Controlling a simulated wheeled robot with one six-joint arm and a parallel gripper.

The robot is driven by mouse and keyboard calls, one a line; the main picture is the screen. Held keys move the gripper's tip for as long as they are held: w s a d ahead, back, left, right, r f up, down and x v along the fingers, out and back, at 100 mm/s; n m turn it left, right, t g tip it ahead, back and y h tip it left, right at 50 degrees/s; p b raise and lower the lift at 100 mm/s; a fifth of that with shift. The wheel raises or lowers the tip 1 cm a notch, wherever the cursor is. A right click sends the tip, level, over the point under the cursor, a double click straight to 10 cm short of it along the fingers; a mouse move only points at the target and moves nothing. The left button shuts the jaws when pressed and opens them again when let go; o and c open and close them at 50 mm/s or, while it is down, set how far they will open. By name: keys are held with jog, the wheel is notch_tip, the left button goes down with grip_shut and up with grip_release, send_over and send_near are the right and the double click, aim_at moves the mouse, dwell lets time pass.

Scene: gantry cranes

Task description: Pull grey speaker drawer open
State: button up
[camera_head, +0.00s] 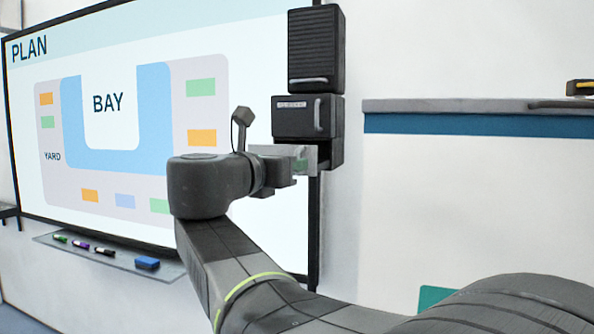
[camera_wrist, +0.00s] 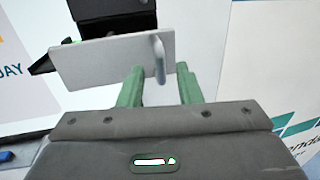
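The grey drawer (camera_head: 312,153) sits at the bottom of a dark speaker-like unit on the wall and stands out from it, partly open. In the wrist view its light grey front panel (camera_wrist: 95,65) is tilted, with a gap behind it to the dark body (camera_wrist: 108,8). A pale upright handle (camera_wrist: 158,58) is on the panel. My gripper (camera_wrist: 160,78) has green fingers spread apart, one on each side of the handle's lower end. I see room between the fingers and the handle. In the head view my wrist hides part of the drawer.
Above the drawer are a dark box with a handle (camera_head: 318,114) and a ribbed dark box (camera_head: 316,50). A whiteboard (camera_head: 90,225) with a pen tray (camera_head: 110,262) is at left. A grey-topped counter (camera_head: 470,106) is at right.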

jog(key=b+v, duration=0.1)
jog(key=v, duration=1.2)
jog(key=shift+b, duration=0.3)
jog(key=shift+w, duration=0.1)
jog(key=p+x, duration=0.1)
jog(key=x, duration=1.1)
jog(key=shift+w+d+p, duration=0.25)
jog(key=shift+w+p, duration=0.1)
jog(key=shift+s+a, duration=0.1)
jog(key=shift+s, duration=0.05)
jog(key=shift+b+v, duration=0.9)
jog(key=shift+v, duration=5.45)
jog(key=p+x, duration=0.1)
jog(key=x, duration=1.4)
jog(key=shift+w+p, duration=0.35)
jog(key=shift+w, duration=0.1)
